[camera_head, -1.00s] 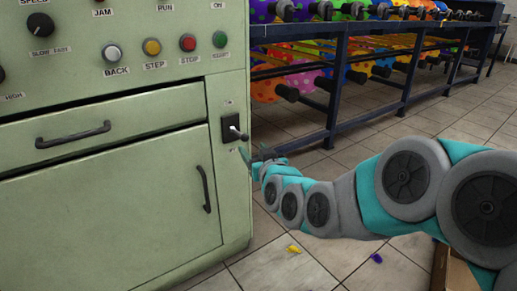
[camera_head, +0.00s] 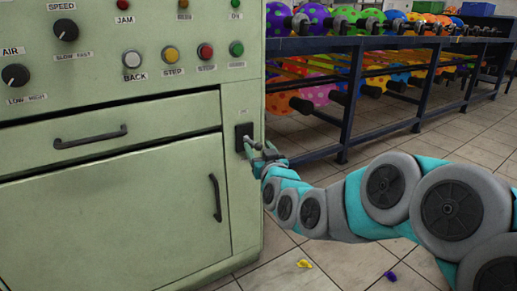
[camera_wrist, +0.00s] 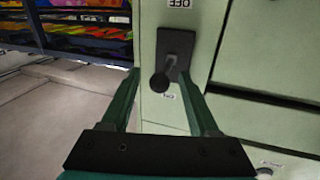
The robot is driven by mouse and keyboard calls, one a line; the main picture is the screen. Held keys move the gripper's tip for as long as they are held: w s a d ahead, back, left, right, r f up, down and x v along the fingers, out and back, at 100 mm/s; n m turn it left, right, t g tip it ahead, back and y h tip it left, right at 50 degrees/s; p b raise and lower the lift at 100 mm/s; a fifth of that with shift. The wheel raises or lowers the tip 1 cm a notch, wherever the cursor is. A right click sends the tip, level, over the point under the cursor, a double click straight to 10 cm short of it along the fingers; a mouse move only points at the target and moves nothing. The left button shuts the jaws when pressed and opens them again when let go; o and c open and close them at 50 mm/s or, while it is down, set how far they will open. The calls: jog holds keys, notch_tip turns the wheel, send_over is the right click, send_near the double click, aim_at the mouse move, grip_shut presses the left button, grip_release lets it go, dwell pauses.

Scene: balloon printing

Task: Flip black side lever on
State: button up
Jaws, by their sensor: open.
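The black side lever (camera_wrist: 160,83) sticks out of a dark switch plate (camera_head: 244,131) on the green machine's front, near its right edge. My gripper (camera_head: 262,152) is at the switch, just below and to the right of the plate in the head view. In the wrist view, my gripper (camera_wrist: 160,75) is open, and the lever's rounded end shows between its two green fingers, with visible gaps on both sides. Fingertip depth relative to the lever is unclear.
The green machine (camera_head: 110,200) has knobs, buttons, a drawer handle (camera_head: 90,136) and a door handle (camera_head: 215,198). A dark rack (camera_head: 347,120) with colourful balloons stands behind on the right. A yellow scrap (camera_head: 304,264) and a purple scrap (camera_head: 390,276) lie on the tiled floor.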

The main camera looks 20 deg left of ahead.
jog(key=shift+w+a, duration=0.15)
jog(key=shift+w, duration=0.1)
jog(key=shift+c, duration=0.3)
grip_shut()
dwell(1.0)
